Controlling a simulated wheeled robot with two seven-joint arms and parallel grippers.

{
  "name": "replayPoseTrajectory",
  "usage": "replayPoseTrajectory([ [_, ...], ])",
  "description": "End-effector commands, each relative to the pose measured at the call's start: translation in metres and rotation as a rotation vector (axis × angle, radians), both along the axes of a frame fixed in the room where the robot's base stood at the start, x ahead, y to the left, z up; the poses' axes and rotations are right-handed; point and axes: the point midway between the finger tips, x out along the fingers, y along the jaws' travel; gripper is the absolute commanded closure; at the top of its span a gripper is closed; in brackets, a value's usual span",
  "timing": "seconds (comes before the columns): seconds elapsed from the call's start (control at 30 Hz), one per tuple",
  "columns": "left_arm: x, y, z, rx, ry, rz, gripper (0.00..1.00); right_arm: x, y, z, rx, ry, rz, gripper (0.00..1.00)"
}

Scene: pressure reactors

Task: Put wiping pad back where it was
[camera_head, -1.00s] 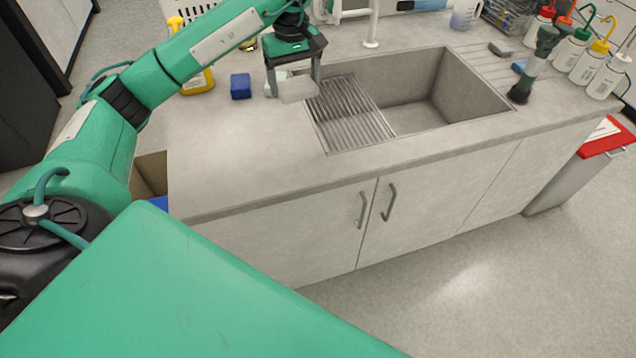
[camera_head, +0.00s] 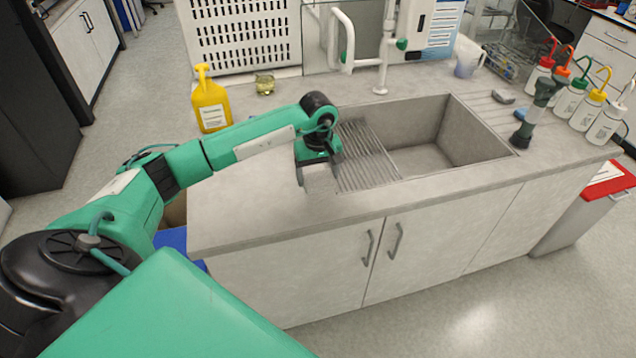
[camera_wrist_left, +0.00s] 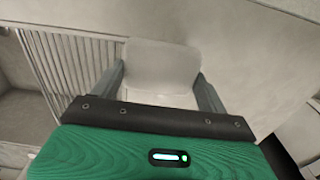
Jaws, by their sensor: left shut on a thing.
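The wiping pad (camera_head: 320,182) is a pale, whitish block at the left edge of the sink's drainer. It also shows in the left wrist view (camera_wrist_left: 162,65), between the two grey fingers. My left gripper (camera_head: 319,176) points down and is shut on the pad, over the counter near its front edge. In the left wrist view the gripper (camera_wrist_left: 160,88) has a finger on each side of the pad. I cannot tell whether the pad touches the counter. My right gripper is not in view.
The ribbed drainer (camera_head: 366,155) and sink basin (camera_head: 420,160) lie right of the gripper. A yellow bottle (camera_head: 210,102) and a small glass beaker (camera_head: 265,85) stand behind my arm. Several wash bottles (camera_head: 572,98) stand at the right. The counter's front left (camera_head: 240,210) is clear.

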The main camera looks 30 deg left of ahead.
Motion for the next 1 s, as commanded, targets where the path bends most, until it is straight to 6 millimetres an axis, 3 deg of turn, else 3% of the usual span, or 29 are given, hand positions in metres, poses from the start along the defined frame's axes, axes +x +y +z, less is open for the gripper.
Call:
replayPoseTrajectory([
  [0.17, -0.001, 0.000, -0.012, -0.002, 0.003, 0.001, 0.45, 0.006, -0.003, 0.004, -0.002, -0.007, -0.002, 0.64],
  [0.4, -0.001, -0.001, -0.045, -0.002, 0.003, 0.001, 0.45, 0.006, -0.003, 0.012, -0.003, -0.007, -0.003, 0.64],
  [0.8, 0.000, 0.000, -0.052, 0.000, 0.000, 0.000, 0.45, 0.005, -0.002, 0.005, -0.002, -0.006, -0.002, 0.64],
  [0.83, 0.000, 0.000, -0.050, 0.000, 0.000, 0.000, 0.18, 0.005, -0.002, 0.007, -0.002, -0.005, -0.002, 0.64],
  [0.9, 0.000, 0.000, -0.050, 0.000, 0.000, 0.000, 0.04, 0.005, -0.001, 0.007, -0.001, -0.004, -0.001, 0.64],
  [1.0, 0.000, 0.000, -0.050, 0.000, 0.000, 0.000, 0.02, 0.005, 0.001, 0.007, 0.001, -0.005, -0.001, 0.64],
])
